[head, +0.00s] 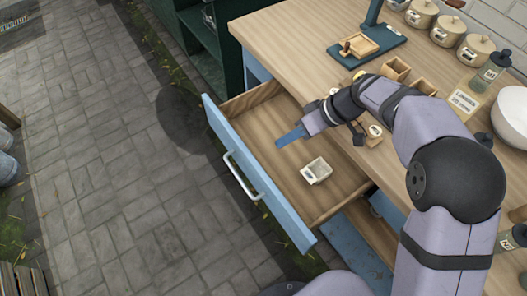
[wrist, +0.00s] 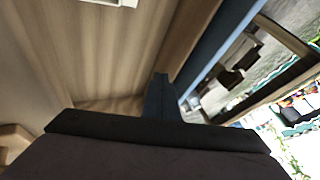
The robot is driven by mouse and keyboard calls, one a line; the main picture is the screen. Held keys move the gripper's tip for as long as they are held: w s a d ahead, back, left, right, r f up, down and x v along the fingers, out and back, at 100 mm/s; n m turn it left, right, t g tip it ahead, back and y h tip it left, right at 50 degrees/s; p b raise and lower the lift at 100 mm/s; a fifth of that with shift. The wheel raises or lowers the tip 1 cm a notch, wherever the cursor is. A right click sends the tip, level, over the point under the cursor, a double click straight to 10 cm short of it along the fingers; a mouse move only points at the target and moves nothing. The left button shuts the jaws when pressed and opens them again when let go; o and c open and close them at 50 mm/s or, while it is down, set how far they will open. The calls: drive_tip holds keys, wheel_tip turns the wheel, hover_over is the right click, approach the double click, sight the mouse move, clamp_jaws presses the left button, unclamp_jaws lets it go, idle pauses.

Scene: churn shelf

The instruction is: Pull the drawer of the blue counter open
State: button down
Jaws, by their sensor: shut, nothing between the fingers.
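The blue counter's drawer (head: 225,133) stands pulled well out from under the wooden top, with its wooden inside showing. Its blue front carries a white bar handle (head: 240,176) facing the paving. My gripper (head: 280,143) is shut and empty, over the drawer's inside, behind the front panel and apart from the handle. In the wrist view my gripper (wrist: 160,85) shows as a dark blue finger beside the wooden drawer inside (wrist: 100,60). Whether the fingertips touch the drawer is not clear. The handle is not seen in the wrist view.
A small white container (head: 316,170) lies in the drawer near my gripper. The wooden countertop (head: 290,30) holds a blue stand (head: 367,45), several lidded pots (head: 421,14), small wooden boxes (head: 396,69) and a white bowl (head: 511,115). The paving (head: 110,180) before the drawer is clear.

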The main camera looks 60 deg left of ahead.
sight(245, 165)
drive_tip(key=shift+p+x, duration=0.9)
drive_tip(key=shift+x, duration=4.2)
drive_tip(key=shift+s+f+b, duration=0.15)
drive_tip(key=shift+s+b, duration=0.3)
drive_tip(key=s+b, duration=0.3)
drive_tip(key=s, duration=0.1)
drive_tip(key=shift+f, duration=0.1)
drive_tip(key=shift+s, duration=0.5)
drive_tip(key=shift+r, duration=0.25)
